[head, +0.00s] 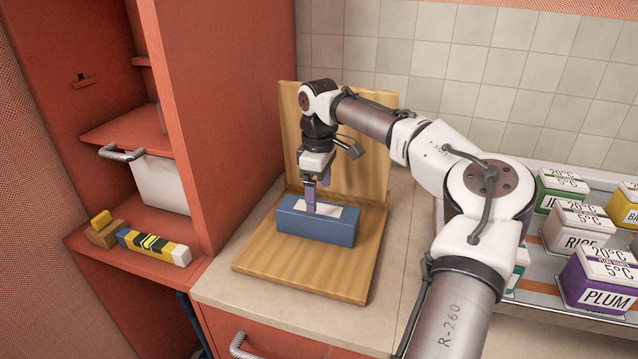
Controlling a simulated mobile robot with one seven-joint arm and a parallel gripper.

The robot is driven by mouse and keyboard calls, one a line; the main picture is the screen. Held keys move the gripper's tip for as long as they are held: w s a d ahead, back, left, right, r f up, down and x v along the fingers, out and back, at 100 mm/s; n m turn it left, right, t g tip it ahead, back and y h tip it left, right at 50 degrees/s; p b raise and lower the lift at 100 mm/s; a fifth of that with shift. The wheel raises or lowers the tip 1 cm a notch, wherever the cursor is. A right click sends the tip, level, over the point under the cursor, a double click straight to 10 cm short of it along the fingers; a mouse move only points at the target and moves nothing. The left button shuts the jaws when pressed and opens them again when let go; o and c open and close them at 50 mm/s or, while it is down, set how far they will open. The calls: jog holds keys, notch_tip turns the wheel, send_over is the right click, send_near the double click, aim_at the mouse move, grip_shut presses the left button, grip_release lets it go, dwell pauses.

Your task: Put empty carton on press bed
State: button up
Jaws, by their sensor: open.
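A blue box-shaped carton (316,228) with a white patch on its top sits on the flat base of a wooden stand (295,267), which I take for the press bed. The stand has an upright wooden back board. The carton lies lengthwise across the base, close to the back board. My gripper (311,205) points down over the carton's top, with its purple-grey fingertips at or just above the white patch. It is open. I cannot tell whether the fingertips touch the carton or whether the carton is empty.
An orange-red cabinet (235,130) stands at the left. Its shelf holds a yellow, blue and white striped block (152,246) and a small wooden piece (104,231). Labelled canisters, including a purple PLUM one (603,280), fill a metal rack at the right. A tiled wall is behind.

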jog(key=shift+r, duration=1.5)
